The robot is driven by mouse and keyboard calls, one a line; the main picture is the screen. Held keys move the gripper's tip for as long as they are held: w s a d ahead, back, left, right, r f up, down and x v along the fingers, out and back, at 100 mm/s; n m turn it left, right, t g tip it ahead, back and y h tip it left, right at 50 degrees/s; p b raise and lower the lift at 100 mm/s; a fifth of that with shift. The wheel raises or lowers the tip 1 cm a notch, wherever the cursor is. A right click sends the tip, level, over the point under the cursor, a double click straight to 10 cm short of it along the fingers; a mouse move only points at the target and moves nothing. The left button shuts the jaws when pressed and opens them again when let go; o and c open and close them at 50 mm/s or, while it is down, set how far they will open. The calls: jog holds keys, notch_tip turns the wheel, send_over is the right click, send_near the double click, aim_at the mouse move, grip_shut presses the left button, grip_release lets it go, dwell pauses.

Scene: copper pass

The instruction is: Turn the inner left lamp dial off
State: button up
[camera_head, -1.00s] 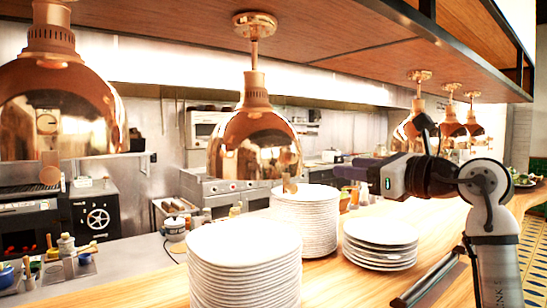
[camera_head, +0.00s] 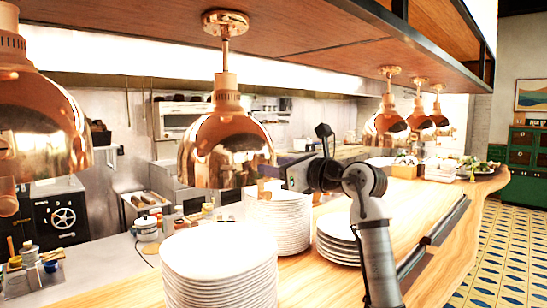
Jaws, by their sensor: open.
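Polished copper lamps hang over the wooden pass. The near middle lamp (camera_head: 228,150) is the second from the left. A small copper-coloured dial (camera_head: 265,187) seems to hang at its lower right rim, partly lost against my gripper and the plates behind. The leftmost lamp (camera_head: 38,125) is cut by the picture edge, with a similar dial (camera_head: 8,198) low on it. My gripper (camera_head: 272,174) is at the right edge of the middle lamp, close to its dial. It is open; its fingers are small and hard to make out, and I cannot tell whether they touch the dial.
Tall plate stacks (camera_head: 218,268) stand on the wooden counter (camera_head: 425,215) under and beside the lamp. A lower plate stack (camera_head: 338,240) is close behind my arm. A wooden shelf (camera_head: 300,35) spans overhead. Several more lamps (camera_head: 386,125) hang farther right. Tiled floor lies at the right.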

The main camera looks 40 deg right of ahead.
jog(key=shift+w+f, duration=0.1)
jog(key=shift+w, duration=0.6)
jog(key=c, duration=1)
